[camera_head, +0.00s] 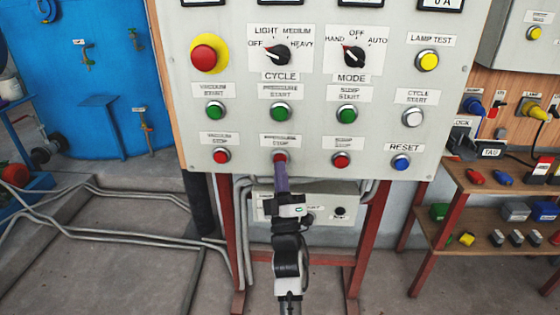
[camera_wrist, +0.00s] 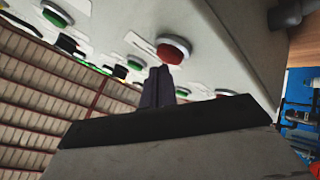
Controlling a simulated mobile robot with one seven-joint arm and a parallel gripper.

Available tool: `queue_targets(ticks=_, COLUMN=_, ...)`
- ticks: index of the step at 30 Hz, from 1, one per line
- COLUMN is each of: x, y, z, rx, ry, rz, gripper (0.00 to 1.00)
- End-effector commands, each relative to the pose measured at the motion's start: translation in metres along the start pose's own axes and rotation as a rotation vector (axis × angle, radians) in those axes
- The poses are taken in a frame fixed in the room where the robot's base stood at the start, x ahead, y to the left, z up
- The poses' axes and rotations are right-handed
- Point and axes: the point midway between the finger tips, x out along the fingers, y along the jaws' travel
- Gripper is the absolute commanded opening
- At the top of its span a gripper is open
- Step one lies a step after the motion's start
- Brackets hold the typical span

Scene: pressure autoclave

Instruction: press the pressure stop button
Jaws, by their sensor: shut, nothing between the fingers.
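The red pressure stop button (camera_head: 280,157) sits in the bottom row of the grey control panel (camera_head: 317,161), between two other red stop buttons. My gripper (camera_head: 281,169) reaches up to it from below in the head view, and its tip covers the button's lower part. The fingers are shut and empty. In the wrist view, the shut fingertips (camera_wrist: 157,72) are close beside a large red button (camera_wrist: 172,50), which appears to be the pressure stop. I cannot tell whether they touch it or whether it is pressed in.
The vacuum stop button (camera_head: 221,157) is to the left, another red stop button (camera_head: 341,160) and blue reset button (camera_head: 401,163) to the right. The green pressure start button (camera_head: 280,112) is above. A box (camera_head: 262,208) hangs below the panel; a shelf (camera_head: 490,187) stands right.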

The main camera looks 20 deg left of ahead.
Motion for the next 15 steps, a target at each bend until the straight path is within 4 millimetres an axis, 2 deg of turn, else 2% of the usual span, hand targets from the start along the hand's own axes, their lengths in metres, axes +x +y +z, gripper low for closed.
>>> queue_targets(ticks=15, x=-0.0076, y=0.0054, z=-0.0055, rx=0.001, ry=0.0, rz=0.0, gripper=0.0)
